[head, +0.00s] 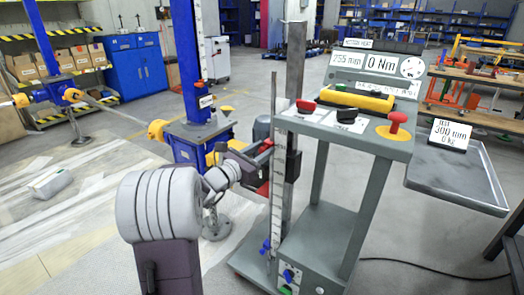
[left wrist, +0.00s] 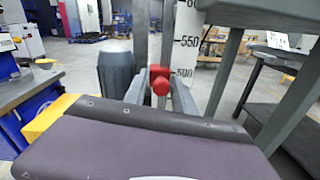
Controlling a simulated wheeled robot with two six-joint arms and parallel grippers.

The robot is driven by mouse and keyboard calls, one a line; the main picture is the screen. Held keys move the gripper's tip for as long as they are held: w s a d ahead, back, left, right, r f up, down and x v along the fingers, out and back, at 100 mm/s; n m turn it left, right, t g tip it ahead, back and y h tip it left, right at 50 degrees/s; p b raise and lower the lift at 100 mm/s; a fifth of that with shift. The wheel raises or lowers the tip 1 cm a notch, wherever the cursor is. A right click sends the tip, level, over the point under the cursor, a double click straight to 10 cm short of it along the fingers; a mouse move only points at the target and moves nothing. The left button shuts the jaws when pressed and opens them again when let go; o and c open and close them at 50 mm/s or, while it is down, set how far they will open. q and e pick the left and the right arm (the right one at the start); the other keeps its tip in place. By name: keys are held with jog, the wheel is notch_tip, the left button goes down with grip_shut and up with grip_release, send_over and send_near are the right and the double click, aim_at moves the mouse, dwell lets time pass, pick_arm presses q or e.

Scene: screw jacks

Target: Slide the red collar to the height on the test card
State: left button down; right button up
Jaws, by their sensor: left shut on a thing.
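The red collar (head: 264,187) sits at the slim upright beside the white height scale (head: 277,205), partly hidden by my left gripper (head: 268,165). In the left wrist view, its red knob (left wrist: 160,82) is between the two fingers of my left gripper (left wrist: 161,88), which is shut on it. The scale behind (left wrist: 186,45) shows marks near 500 and 550. The test card (head: 449,133) reads 300 mm and 0 kg. The display (head: 346,59) on the grey stand shows a mm figure whose first digit is unclear. My right gripper is not in view.
A grey console (head: 350,135) with red knobs and a yellow bar stands right of the upright. A grey tray (head: 455,178) bears the card. A blue screw jack (head: 197,130) stands behind my left arm. The floor at left is mostly open.

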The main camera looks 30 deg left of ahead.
pick_arm(q)
jog(key=shift+d+f, duration=0.1)
jog(key=shift+f, duration=0.1)
notch_tip(320, 180, down, 18)
jog(key=b, duration=1.7)
jog(key=shift+r, duration=0.1)
jog(key=c, duration=1.3)
grip_release()
jog(key=shift+d+r, duration=0.15)
jog(key=shift+o, duration=0.2)
